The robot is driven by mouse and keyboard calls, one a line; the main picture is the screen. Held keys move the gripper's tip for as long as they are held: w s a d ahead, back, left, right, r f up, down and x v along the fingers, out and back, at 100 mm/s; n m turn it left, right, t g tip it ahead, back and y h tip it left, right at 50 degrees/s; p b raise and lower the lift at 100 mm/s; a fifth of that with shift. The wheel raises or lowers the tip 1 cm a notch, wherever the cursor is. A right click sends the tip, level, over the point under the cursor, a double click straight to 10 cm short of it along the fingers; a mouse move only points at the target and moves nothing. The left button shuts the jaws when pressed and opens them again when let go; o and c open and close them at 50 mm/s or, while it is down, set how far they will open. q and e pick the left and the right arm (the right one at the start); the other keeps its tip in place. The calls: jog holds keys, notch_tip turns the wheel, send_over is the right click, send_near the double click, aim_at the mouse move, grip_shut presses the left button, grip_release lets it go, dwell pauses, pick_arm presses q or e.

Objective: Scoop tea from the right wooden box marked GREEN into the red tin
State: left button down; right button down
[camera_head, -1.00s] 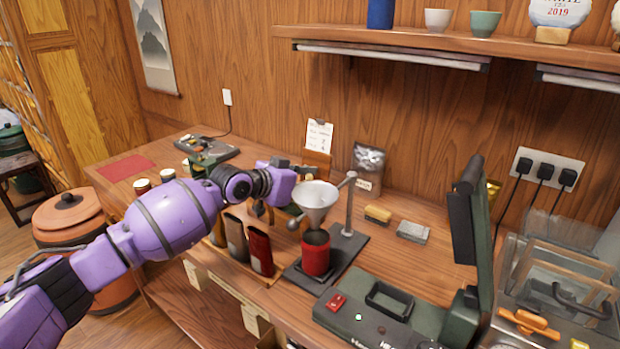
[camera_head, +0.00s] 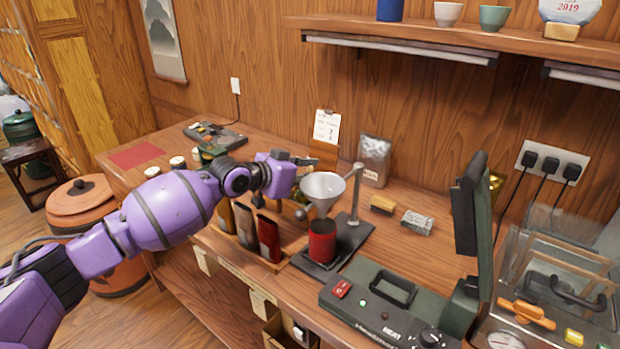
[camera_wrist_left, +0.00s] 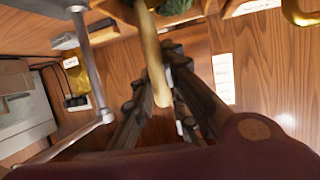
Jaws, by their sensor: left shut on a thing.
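My left gripper (camera_head: 300,162) is just behind and left of the metal funnel (camera_head: 322,190), above the table. In the left wrist view its dark fingers (camera_wrist_left: 168,90) are shut on a pale wooden handle (camera_wrist_left: 153,55), likely the scoop's. The scoop's bowl cannot be made out. The red tin (camera_head: 322,245) stands upright under the funnel on a dark stand base. In the left wrist view, dark green stuff (camera_wrist_left: 178,6) shows at the top edge, in what looks like a wooden container. I cannot read a GREEN mark on any box. My right gripper is out of view.
Tall dark and red packets (camera_head: 268,238) stand in a rack left of the tin. A green heat-sealing machine (camera_head: 400,312) with its lid raised is at the front right. A silver pouch (camera_head: 374,160) and a clipboard (camera_head: 326,127) stand behind. Two small blocks (camera_head: 417,222) lie on the table.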

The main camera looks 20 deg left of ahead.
pick_arm(q)
jog(key=shift+w+r+p, duration=0.1)
jog(key=shift+r+p, duration=0.5)
jog(key=shift+r, duration=1.35)
jog(key=shift+r+p, duration=0.55)
jog(key=shift+r, duration=0.85)
jog(key=shift+r+p, duration=0.35)
jog(key=shift+r, duration=1.15)
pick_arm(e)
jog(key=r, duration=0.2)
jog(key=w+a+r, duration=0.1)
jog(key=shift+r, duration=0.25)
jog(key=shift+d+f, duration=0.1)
